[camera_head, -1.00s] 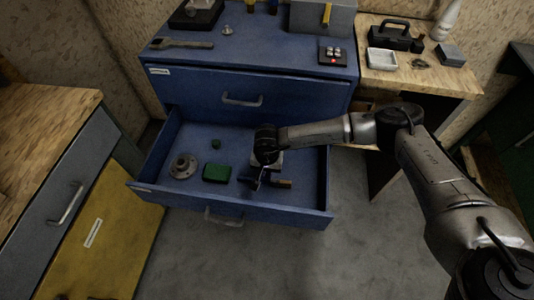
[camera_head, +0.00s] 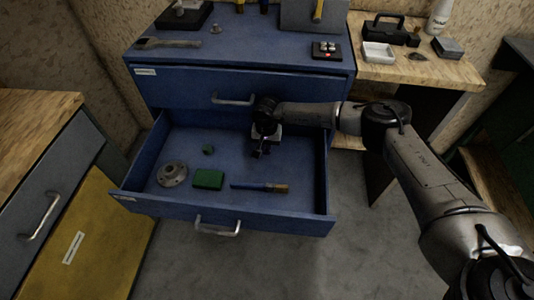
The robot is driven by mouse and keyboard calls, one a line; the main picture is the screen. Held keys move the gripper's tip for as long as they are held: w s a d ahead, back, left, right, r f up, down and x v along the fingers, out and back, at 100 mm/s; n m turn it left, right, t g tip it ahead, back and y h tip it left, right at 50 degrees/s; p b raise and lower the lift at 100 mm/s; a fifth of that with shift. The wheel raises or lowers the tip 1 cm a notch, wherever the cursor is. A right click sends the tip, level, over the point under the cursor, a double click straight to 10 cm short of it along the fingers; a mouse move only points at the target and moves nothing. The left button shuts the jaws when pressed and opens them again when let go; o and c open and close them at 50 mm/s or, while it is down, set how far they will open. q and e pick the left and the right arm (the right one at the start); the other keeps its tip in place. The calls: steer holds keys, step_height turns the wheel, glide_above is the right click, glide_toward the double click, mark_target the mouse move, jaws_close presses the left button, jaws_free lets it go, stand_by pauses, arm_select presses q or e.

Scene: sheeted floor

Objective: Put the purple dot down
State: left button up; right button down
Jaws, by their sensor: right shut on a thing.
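My right gripper (camera_head: 259,152) reaches in from the right and points down over the back right part of the open blue drawer (camera_head: 232,218). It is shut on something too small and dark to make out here. No purple dot can be told apart in this view; the fingers and the wrist may hide it. The gripper is behind the blue-handled brush (camera_head: 260,187) and apart from it. My left gripper is not in view.
The drawer also holds a grey flange (camera_head: 172,174), a green box (camera_head: 208,179) and a small green block (camera_head: 208,150). Bare drawer floor shows at the right. The cabinet front and handle (camera_head: 233,100) stand close behind the gripper.

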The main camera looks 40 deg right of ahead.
mark_target(267, 158)
step_height(267, 158, down, 4)
steer(key=shift+d+f+b, duration=0.1)
steer(key=shift+f+b, duration=0.1)
steer(key=shift+b, duration=1)
steer(key=shift+w+d+f+b, duration=0.1)
steer(key=shift+w+b, duration=0.05)
steer(key=shift+b, duration=0.2)
steer(key=c, duration=1.3)
jaws_free()
steer(key=shift+f, duration=0.1)
steer(key=shift+r, duration=0.2)
